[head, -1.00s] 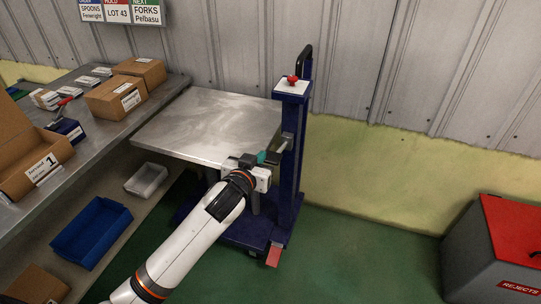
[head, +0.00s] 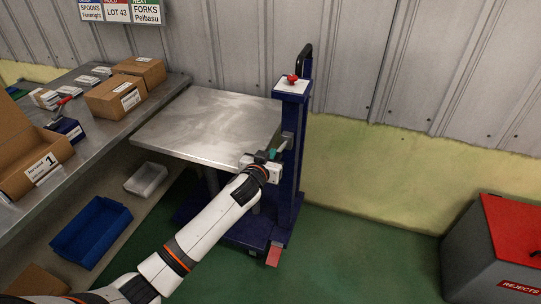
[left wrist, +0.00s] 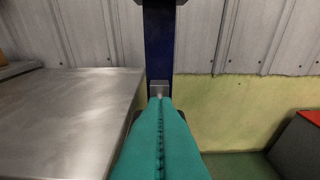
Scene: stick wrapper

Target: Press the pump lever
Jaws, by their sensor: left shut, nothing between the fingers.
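The blue lift-table column (head: 291,120) stands beside a bare steel platform (head: 215,115). A grey lever-like piece (head: 286,141) sticks out from the column's side near platform height; it also shows as a grey block (left wrist: 158,88) in the left wrist view. A red pedal-like plate (head: 273,256) sits low at the column's base. My left gripper (head: 274,153) is just in front of the grey piece, by the platform's right corner. Its teal fingers (left wrist: 158,140) are shut and empty, pointing at the block. I cannot tell whether they touch it. My right gripper is out of view.
A bench with brown cartons (head: 117,98) runs along the left, with a blue bin (head: 91,232) and a pale bin (head: 146,180) below. A red-topped rejects box (head: 515,235) stands at the right. The green floor between column and box is clear.

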